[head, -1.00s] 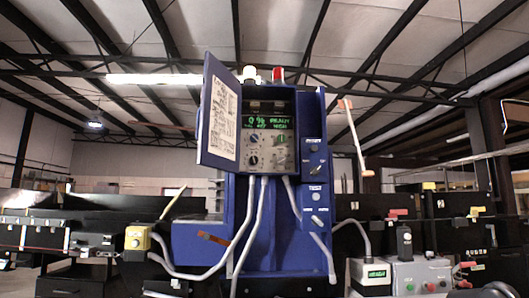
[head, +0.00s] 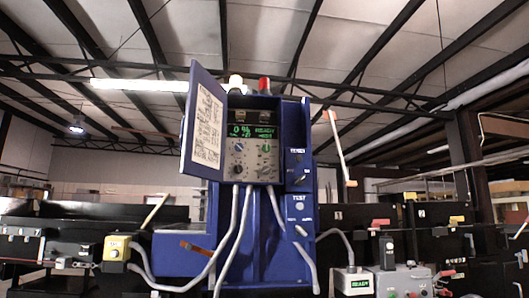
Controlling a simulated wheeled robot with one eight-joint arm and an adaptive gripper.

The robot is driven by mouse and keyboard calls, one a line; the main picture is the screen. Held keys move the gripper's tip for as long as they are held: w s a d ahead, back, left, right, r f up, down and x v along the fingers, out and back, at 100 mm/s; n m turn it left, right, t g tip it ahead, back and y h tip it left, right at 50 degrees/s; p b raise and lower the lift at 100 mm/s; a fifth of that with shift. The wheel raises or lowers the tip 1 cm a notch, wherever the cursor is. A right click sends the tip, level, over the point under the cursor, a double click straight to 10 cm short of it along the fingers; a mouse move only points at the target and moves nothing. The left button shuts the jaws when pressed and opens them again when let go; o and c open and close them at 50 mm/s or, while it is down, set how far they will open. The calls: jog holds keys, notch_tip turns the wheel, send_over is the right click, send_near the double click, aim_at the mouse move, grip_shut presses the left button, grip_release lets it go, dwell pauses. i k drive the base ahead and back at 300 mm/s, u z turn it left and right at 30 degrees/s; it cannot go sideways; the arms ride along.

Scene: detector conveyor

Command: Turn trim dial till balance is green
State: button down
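A blue detector cabinet (head: 262,240) stands in the middle of the head view with its door (head: 205,125) swung open to the left. Inside is a control panel with a lit green display (head: 252,131) reading 0% and what looks like READY; its smaller lower line is hard to read. Below the display are a blue-marked knob (head: 238,147), a green-marked knob (head: 265,148) and a black knob (head: 238,169). I cannot tell which is the trim dial, as the labels are too small. My gripper is not in view.
Grey cables (head: 244,235) hang from the panel across the cabinet's front. A yellow button box (head: 116,248) stands to the left. A small box with a green READY display (head: 355,282) and a grey control box (head: 405,280) stand to the right. Black conveyor sections flank the cabinet.

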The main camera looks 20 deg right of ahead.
aim_at(266, 148)
jog(key=z, duration=0.25)
jog(key=k, duration=1.1)
jog(key=z, duration=0.35)
jog(key=i, duration=0.5)
